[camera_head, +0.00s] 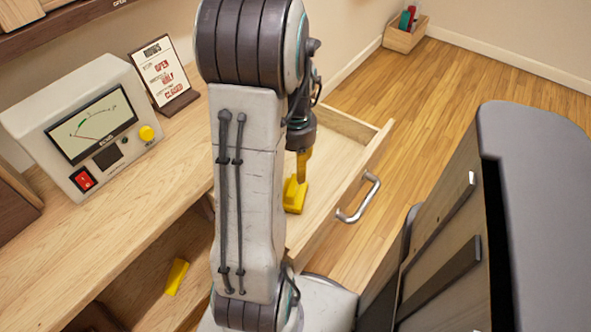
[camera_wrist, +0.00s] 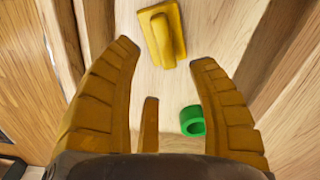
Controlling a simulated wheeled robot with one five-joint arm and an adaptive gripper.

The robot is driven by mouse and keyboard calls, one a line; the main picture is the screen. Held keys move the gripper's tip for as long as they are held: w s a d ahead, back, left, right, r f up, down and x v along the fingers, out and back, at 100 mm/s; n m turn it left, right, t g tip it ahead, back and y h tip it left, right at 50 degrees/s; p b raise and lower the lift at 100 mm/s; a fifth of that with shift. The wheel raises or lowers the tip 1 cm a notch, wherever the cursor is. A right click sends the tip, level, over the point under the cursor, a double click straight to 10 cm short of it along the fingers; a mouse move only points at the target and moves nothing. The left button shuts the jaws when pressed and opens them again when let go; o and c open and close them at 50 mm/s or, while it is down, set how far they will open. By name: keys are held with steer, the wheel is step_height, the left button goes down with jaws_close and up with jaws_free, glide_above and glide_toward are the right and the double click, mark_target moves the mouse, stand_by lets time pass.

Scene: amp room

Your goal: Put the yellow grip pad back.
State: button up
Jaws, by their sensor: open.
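A yellow piece with a raised block on a flat base (camera_head: 295,194) lies in the open wooden drawer; it also shows in the wrist view (camera_wrist: 163,35), just past my fingertips. Another yellow block (camera_head: 177,277) lies on the shelf below the desk top. I cannot tell for certain which is the grip pad. My gripper (camera_head: 304,165) points down into the drawer, above the first piece. In the wrist view its orange-yellow fingers (camera_wrist: 163,56) are spread apart with nothing between the tips. My arm hides part of the drawer in the head view.
The drawer (camera_head: 373,150) has a metal handle. A meter box (camera_head: 80,125) and a sign (camera_head: 160,75) stand on the desk. A dark-topped cabinet (camera_head: 535,150) is at right. A small crate (camera_head: 405,36) stands far back.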

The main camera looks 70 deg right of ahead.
steer(key=shift+r, duration=1.1)
steer(key=shift+w, duration=0.1)
steer(key=w+a+r+n, duration=0.3)
steer(key=w+a+n, duration=0.1)
steer(key=w+a, duration=0.3)
steer(key=w+a+r+n, duration=0.3)
steer(key=w+a+n, duration=0.1)
steer(key=w+a, duration=0.3)
steer(key=a+r+n+t, duration=0.2)
steer(key=a+n, duration=0.7)
steer(key=a, duration=0.9)
steer(key=shift+s+a, duration=0.25)
